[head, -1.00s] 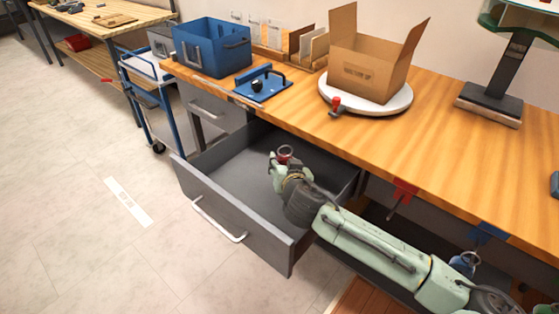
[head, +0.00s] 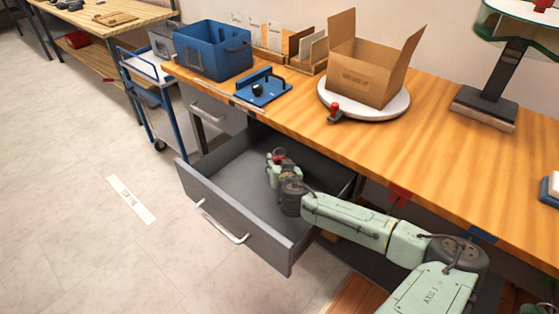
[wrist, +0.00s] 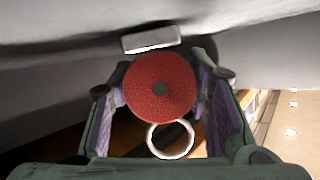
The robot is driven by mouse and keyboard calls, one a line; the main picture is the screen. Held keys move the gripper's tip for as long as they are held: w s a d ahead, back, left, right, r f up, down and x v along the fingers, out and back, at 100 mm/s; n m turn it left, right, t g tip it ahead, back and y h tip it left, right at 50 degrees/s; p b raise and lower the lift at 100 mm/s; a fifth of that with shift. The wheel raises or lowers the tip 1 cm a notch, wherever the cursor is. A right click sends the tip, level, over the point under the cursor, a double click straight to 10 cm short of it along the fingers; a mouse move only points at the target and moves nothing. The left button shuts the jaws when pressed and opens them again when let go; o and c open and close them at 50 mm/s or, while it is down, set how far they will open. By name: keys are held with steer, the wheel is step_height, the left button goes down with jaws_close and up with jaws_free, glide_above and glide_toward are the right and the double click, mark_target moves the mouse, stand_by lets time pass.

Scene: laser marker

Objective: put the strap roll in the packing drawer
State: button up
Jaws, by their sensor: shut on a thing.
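A bit of the red roll (head: 280,154) shows at the gripper there. The drawer is grey with a white handle, and its visible floor is bare. I cannot tell how far the roll is above the floor.
The wooden bench (head: 450,130) overhangs the drawer's back side. On it are a blue bin (head: 212,50), a blue fixture (head: 263,88) and an open cardboard box (head: 365,80) on a white turntable (head: 395,107). A white ring (wrist: 170,138) shows below the roll.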

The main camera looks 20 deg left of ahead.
steer(key=shift+f+b, duration=0.3)
steer(key=o, duration=1.2)
steer(key=shift+r, duration=0.1)
steer(key=shift+r, duration=0.15)
steer(key=b+v, duration=0.2)
steer(key=v, duration=1)
